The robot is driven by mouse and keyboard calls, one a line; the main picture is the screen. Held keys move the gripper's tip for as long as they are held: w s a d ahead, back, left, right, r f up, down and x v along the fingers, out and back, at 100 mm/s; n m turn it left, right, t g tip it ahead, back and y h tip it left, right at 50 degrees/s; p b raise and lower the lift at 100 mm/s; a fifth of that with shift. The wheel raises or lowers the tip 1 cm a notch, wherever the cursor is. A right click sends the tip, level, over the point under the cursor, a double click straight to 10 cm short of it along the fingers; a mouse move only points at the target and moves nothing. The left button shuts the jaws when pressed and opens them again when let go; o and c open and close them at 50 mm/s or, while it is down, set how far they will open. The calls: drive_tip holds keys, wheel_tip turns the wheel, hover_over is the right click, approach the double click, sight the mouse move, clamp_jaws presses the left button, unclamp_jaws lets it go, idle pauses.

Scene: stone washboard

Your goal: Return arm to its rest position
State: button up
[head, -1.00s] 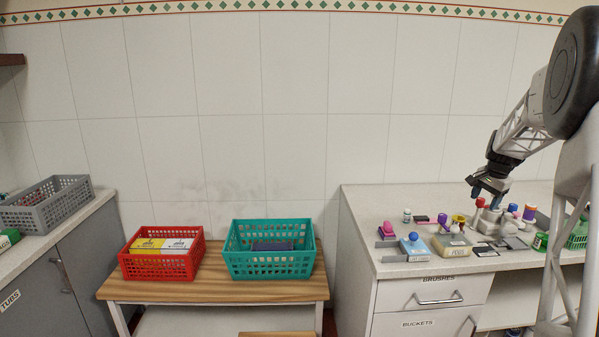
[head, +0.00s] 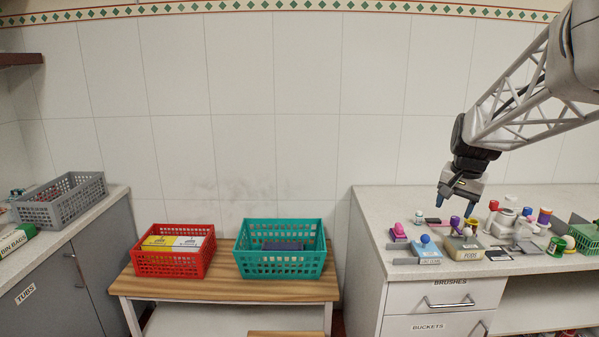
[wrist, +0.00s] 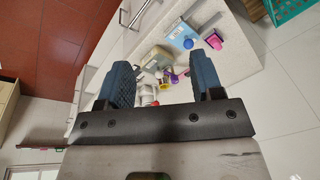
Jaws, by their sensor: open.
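My gripper (head: 449,203) hangs above the cluttered right counter (head: 372,212) in the head view, pointing down and to the left. In the wrist view its two blue fingers (wrist: 166,84) stand wide apart with nothing between them up close. Small items on the counter show beyond the fingers. Nothing is held. My arm reaches in from the upper right of the head view.
The right counter holds a pink-topped item (head: 398,231), a blue-topped box (head: 427,249), a box labelled PODS (head: 465,249) and a green basket (head: 584,240). A red basket (head: 173,263) and teal basket (head: 281,263) stand on the wooden table. A grey basket (head: 62,200) is far left.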

drive_tip(key=s+a+f+n, duration=0.2)
drive_tip(key=s+a, duration=0.4)
drive_tip(key=s, duration=0.5)
drive_tip(key=s+a+f+n, duration=0.3)
drive_tip(key=s+a, duration=0.3)
drive_tip(key=s, duration=0.5)
drive_tip(key=s+a+f+n, duration=0.2)
drive_tip(key=s+a, duration=0.5)
drive_tip(key=s, duration=0.4)
drive_tip(key=shift+s+f, duration=0.15)
drive_tip(key=shift+f, duration=0.1)
idle(0.4)
